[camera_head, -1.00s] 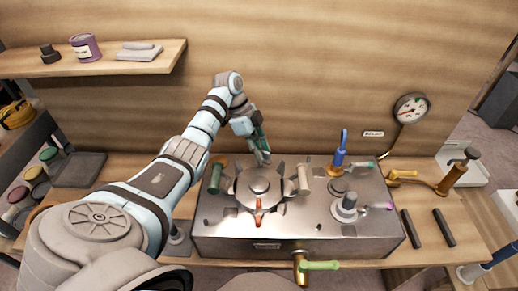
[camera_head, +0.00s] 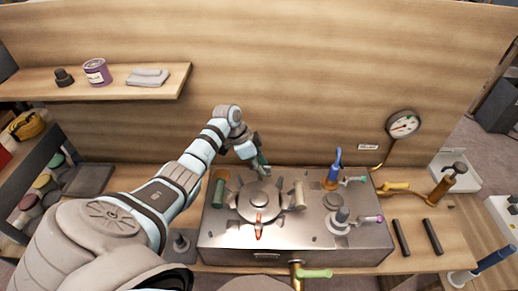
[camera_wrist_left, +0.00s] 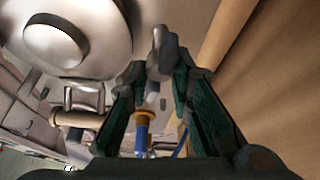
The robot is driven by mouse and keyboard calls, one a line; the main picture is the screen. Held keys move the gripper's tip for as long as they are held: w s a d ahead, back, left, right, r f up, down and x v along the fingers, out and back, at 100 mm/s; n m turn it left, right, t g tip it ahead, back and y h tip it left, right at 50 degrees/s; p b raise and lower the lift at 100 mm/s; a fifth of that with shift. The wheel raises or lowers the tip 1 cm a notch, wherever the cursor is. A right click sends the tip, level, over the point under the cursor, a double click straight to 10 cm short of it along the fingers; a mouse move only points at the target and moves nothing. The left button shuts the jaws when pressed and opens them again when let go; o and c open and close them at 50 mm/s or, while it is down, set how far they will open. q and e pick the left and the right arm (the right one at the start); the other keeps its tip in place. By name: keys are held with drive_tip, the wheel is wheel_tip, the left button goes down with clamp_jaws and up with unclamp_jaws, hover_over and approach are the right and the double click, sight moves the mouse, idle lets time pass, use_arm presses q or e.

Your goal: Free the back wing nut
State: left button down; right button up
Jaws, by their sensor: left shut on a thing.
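A round metal lid (camera_head: 258,201) with several clamps around its rim sits on the steel box (camera_head: 340,242); its domed top also shows large in the left wrist view (camera_wrist_left: 62,38). My left gripper (camera_head: 262,166) reaches down at the back edge of the lid. In the left wrist view its green-padded fingers (camera_wrist_left: 160,74) are shut on a grey metal piece, the back wing nut (camera_wrist_left: 159,48). The fingers hide part of the nut, and its thread cannot be seen. An orange-red wing nut (camera_head: 258,220) stands at the lid's front. My right gripper is not in view.
A blue-handled valve (camera_head: 334,170) and a grey knob (camera_head: 342,216) stand to the right. A gauge (camera_head: 403,125) stands behind. The wooden wall (camera_head: 300,90) is close behind my left gripper.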

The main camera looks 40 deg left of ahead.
use_arm(q)
drive_tip(key=shift+n+p, duration=0.35)
drive_tip(key=shift+n, duration=0.35)
drive_tip(key=shift+f+n+t+y, duration=0.1)
drive_tip(key=shift+n+t+y, duration=0.3)
drive_tip(key=shift+n, duration=0.4)
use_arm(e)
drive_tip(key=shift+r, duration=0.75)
use_arm(q)
drive_tip(key=c, duration=1.5)
unclamp_jaws()
drive_tip(key=shift+o, duration=0.2)
drive_tip(key=shift+s, duration=0.1)
drive_tip(key=v, duration=1.2)
